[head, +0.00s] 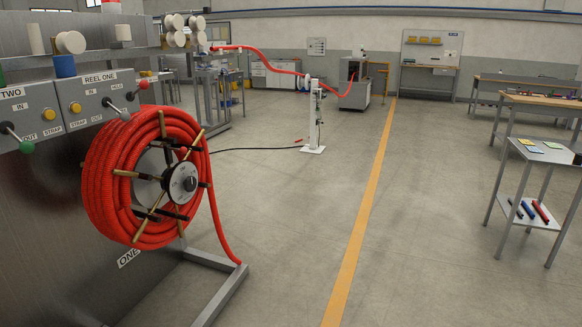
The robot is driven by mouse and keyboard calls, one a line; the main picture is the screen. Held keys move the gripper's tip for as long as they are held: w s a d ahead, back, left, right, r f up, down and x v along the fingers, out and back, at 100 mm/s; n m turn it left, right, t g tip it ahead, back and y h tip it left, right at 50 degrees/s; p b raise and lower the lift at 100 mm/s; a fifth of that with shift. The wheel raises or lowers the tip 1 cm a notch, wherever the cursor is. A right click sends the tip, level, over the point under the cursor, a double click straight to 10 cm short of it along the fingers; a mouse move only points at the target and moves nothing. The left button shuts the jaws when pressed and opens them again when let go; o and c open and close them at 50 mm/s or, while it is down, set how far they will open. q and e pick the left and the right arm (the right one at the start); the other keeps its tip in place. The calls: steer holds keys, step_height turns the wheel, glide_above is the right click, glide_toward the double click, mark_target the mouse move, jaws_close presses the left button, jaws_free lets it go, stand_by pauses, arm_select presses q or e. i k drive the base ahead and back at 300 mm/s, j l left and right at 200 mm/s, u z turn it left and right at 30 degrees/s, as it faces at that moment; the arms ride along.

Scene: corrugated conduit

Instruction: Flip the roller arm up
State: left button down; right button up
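No part clearly reads as the roller arm at this size. A white post stand (313,118) stands on the floor in the middle distance, with small fittings along its upright. The red corrugated conduit (275,63) passes at its top, running between the machine (354,86) at the back and the reel machine side on the left. A large coil of red conduit (110,185) sits on reel one (181,184), near left, with a length hanging to the floor frame. Neither of my grippers is in view.
A control panel (95,95) with levers and yellow buttons is at the left. A metal floor frame (222,290) juts out below the reel. A black cable (250,149) lies on the floor. A small table (540,152) and benches stand right. Floor around the yellow line (358,235) is clear.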

mark_target(176, 20)
steer(key=i, duration=1)
steer(key=i+l+u, duration=0.15)
steer(key=i, duration=0.8)
steer(key=i+l, duration=0.1)
steer(key=i, duration=0.9)
